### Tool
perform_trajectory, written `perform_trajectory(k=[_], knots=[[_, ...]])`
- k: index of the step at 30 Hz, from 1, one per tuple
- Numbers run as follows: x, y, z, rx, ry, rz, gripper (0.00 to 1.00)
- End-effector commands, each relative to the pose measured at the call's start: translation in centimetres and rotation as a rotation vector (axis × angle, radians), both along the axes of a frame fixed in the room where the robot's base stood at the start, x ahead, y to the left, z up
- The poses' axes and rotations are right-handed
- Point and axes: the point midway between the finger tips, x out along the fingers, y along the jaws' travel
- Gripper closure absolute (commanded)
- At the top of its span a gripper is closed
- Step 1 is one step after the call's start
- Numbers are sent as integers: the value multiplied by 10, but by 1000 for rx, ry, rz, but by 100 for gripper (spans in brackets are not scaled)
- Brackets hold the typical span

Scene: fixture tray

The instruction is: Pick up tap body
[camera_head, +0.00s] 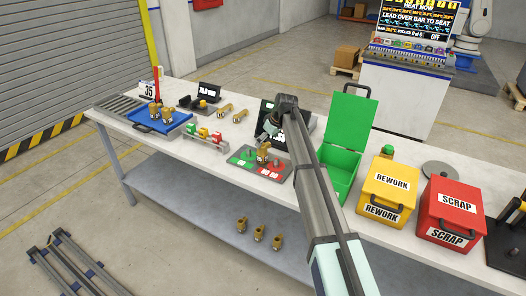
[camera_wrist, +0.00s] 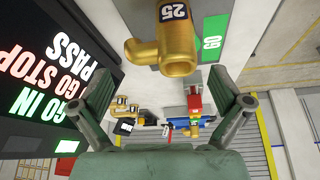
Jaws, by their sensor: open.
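A brass tap body (camera_head: 263,153) stands on the grey fixture plate (camera_head: 246,168) with green and red areas, mid-table in the head view. In the wrist view this tap body (camera_wrist: 175,45), with a dark "25" label, is at the top, just beyond the fingertips. My gripper (camera_wrist: 162,82) is open, with a finger on each side and nothing between them. In the head view my gripper (camera_head: 268,131) hangs just above and behind the tap body, partly hidden by my arm. Whether it touches the tap body cannot be told.
A blue tray (camera_head: 180,121) holding brass tap bodies stands at left. A rack of coloured pieces (camera_head: 203,135) is left of the fixture. A dark display (camera_wrist: 50,70) stands close beside my gripper. An open green box (camera_head: 342,160), yellow rework bin (camera_head: 388,186) and red scrap bin (camera_head: 447,212) stand right.

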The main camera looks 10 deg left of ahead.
Motion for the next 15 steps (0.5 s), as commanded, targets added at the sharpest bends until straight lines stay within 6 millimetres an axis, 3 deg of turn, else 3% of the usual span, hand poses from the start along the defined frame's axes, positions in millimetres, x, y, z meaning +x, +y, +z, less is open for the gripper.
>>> perform_trajectory(k=[15], knots=[[13, 18, -44, 0, 0, 1, 0]])
